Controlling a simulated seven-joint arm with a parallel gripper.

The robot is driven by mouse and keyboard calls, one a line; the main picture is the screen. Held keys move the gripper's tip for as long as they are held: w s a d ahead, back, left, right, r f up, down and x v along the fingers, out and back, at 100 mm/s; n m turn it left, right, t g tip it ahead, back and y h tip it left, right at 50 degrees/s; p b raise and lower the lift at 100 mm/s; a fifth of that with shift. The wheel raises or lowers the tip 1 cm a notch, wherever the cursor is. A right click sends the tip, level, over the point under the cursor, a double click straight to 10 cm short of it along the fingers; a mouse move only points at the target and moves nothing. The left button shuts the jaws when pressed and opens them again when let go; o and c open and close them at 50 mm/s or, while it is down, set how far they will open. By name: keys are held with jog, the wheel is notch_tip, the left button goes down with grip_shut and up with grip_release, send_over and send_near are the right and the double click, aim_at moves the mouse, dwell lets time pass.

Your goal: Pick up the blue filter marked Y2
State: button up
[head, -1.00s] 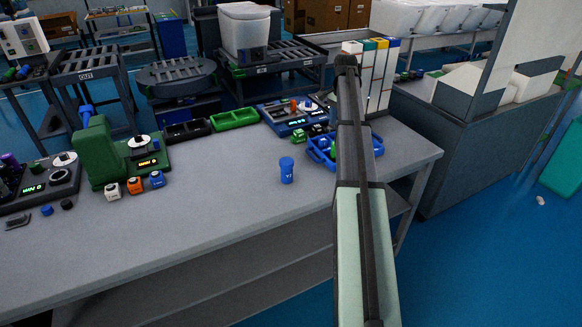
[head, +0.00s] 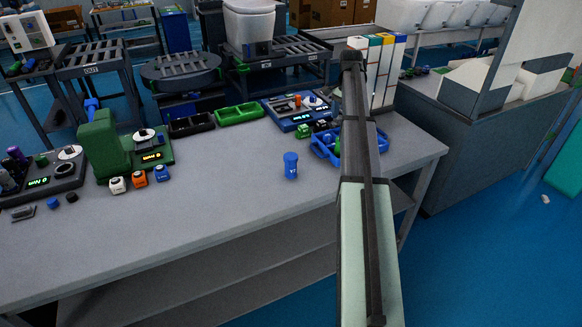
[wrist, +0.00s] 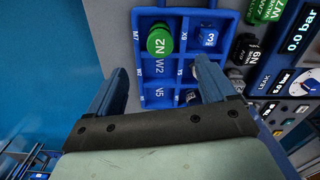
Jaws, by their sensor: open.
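The blue filter (head: 291,165) stands upright and alone on the grey bench (head: 235,185) in the head view, left of my arm. A pale mark on its side is too small to read surely. It is not in the wrist view. My gripper (wrist: 162,60) is open in the wrist view, its two blue fingers apart with nothing held between them. Beyond the fingers is a blue compartment tray (wrist: 138,50) holding a green cap marked N2 (wrist: 160,40) and a blue piece marked 3 (wrist: 207,36). In the head view my arm hides the gripper.
The blue tray (head: 318,149) is right of the filter, partly behind my arm. A blue gauge unit (head: 290,122), a green bin (head: 240,113) and a green press (head: 100,145) stand farther back or left. The bench around the filter is clear.

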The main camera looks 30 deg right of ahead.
jog(key=w+a+n, duration=0.1)
jog(key=w+a, duration=0.3)
jog(key=a, duration=0.4)
jog(key=n, duration=0.7)
send_over(290, 157)
jog(key=shift+f, duration=0.1)
notch_tip(290, 157, down, 7)
jog(key=shift+f, duration=0.2)
jog(key=shift+w+d+f, duration=0.1)
jog(key=shift+d+f, duration=0.05)
jog(key=shift+f, duration=2.55)
jog(key=shift+c, duration=0.2)
